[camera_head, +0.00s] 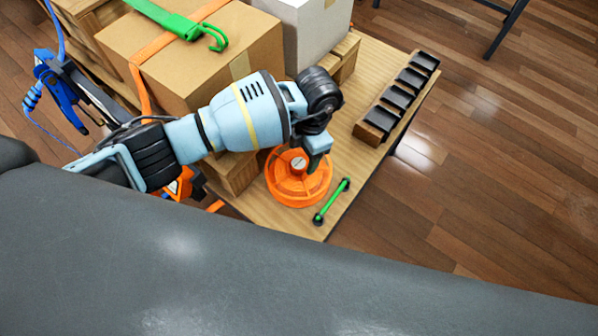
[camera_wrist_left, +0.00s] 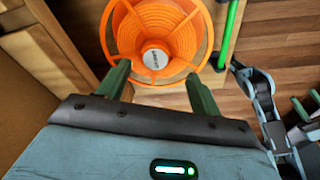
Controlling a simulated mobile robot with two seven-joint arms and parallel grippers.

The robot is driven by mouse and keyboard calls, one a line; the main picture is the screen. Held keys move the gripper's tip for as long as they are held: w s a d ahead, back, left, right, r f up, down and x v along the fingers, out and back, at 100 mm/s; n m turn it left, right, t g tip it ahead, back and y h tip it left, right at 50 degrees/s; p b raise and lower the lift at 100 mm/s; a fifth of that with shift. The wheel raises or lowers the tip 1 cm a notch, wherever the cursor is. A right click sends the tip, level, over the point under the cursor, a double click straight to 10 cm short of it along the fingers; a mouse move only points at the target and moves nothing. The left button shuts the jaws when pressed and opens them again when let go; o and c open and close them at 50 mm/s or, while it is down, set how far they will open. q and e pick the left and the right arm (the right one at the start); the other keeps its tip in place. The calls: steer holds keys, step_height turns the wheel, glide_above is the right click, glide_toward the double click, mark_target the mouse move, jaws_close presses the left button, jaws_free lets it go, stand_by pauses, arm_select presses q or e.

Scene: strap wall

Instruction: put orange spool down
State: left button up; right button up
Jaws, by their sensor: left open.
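The orange spool (camera_head: 287,192) stands on the near end of the wooden table, its open ribbed side and pale hub label facing up. My left gripper (camera_head: 318,153) is over the spool's far right side in the head view. In the left wrist view, the two dark green fingers of my left gripper (camera_wrist_left: 160,86) are spread apart. The orange spool (camera_wrist_left: 155,30) lies beyond and between them, with no finger visibly closed on it.
A green rod (camera_head: 332,202) lies right of the spool near the table edge. A rack of dark blocks (camera_head: 397,97) sits at the table's far right. A cardboard box (camera_head: 190,55) with green and orange straps and a white box (camera_head: 305,28) stand on pallets behind.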

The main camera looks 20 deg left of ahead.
mark_target(299, 163)
arm_select(q)
steer(key=shift+f, duration=0.15)
steer(key=f+b, duration=0.3)
steer(key=f, duration=0.1)
steer(key=shift+a, duration=0.35)
steer(key=shift+f+b, duration=0.45)
steer(key=shift+b, duration=0.05)
steer(key=shift+w+r, duration=0.1)
jaws_close()
